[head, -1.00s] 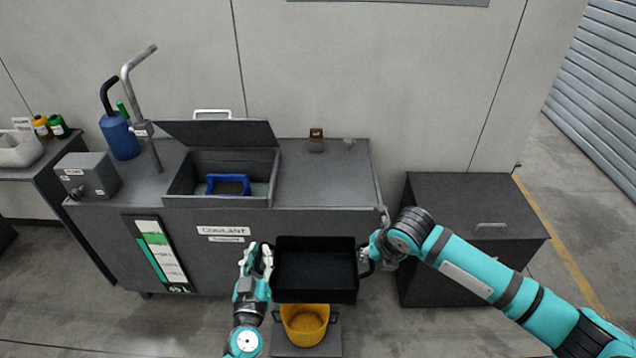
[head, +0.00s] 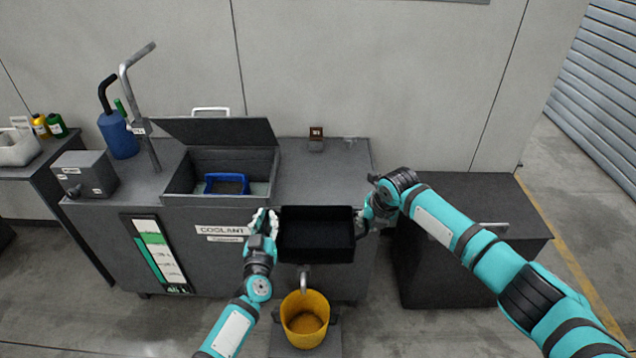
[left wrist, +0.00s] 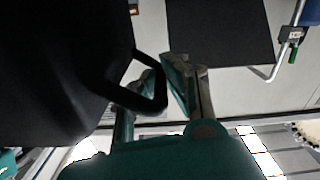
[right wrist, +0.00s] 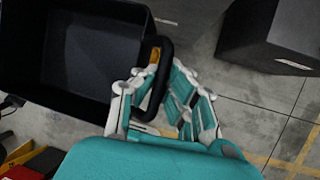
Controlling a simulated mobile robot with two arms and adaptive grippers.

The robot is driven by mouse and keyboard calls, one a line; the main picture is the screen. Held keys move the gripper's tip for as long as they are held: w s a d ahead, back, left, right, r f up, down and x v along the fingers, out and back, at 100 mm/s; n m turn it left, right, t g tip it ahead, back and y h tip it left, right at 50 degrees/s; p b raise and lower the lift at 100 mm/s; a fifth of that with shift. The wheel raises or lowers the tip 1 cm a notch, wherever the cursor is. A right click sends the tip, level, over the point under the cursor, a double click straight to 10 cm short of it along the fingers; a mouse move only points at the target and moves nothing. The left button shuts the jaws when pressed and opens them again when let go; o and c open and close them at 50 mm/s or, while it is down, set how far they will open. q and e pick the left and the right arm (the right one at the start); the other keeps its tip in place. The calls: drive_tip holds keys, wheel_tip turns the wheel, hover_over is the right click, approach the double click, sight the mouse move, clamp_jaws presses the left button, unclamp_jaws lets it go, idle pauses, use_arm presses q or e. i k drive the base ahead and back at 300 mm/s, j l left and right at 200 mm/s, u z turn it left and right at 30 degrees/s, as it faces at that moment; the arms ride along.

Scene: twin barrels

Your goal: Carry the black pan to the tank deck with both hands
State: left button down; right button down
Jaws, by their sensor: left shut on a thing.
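The black pan (head: 316,236) is a deep rectangular tray, held up level in front of the coolant tank, its inside looking empty. My left gripper (head: 264,222) is shut on the pan's left handle; the left wrist view shows the black handle loop (left wrist: 155,97) at its fingers. My right gripper (head: 368,215) is at the right handle; the right wrist view shows its fingers (right wrist: 158,95) on either side of the handle loop, closed around it. The tank deck (head: 325,180) is the grey top of the tank, behind the pan; its right part is mostly bare.
A small brown block (head: 316,133) is at the deck's back. A yellow bucket (head: 305,330) stands below the pan. A dark cabinet (head: 470,265) stands right.

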sight(315, 184)
drive_tip(key=i, duration=1)
